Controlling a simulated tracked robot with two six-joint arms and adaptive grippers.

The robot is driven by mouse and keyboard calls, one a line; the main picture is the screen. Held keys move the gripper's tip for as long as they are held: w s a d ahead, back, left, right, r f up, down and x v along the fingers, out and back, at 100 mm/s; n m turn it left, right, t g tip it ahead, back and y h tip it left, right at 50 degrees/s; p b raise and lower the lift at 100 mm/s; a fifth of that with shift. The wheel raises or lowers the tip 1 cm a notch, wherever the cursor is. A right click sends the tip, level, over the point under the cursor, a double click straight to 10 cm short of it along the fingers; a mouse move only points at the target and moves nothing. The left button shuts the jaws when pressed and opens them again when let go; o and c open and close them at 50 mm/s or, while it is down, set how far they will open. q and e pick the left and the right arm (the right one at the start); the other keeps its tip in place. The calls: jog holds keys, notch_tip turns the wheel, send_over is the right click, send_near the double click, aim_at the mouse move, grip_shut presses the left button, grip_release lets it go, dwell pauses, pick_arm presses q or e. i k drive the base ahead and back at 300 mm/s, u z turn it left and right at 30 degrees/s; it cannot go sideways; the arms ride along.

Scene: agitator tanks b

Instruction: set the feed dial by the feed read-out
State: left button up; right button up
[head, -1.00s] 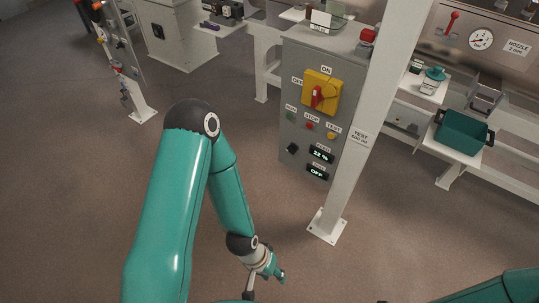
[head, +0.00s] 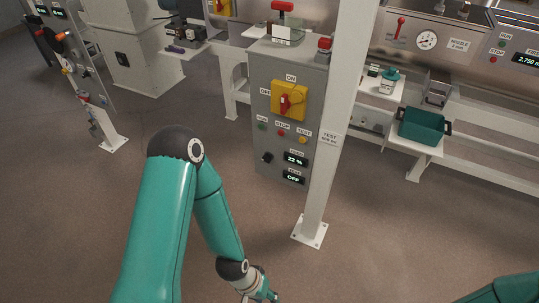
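A grey control cabinet (head: 291,104) stands in the middle of the head view. The small black feed dial (head: 267,157) is low on its left side. The feed read-out (head: 296,160) beside it shows 22 %. A second display (head: 293,178) below reads OFF. Above are a red rotary switch on a yellow plate (head: 289,100) and RUN, STOP and TEST buttons. My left gripper (head: 262,298) is low at the bottom edge, partly cut off, well apart from the cabinet. Whether it is open or shut does not show. My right gripper is outside the picture; only part of that arm shows at bottom right.
A white post (head: 339,120) labelled TEST stands just right of the cabinet, its base plate (head: 309,232) on the floor. A teal bin (head: 423,127) sits on a low shelf at right. A panel stand (head: 82,80) is at left. The brown floor in front is clear.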

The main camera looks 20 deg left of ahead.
aim_at(267, 158)
jog(key=z, duration=0.05)
jog(key=i, duration=0.85)
jog(key=u, duration=0.1)
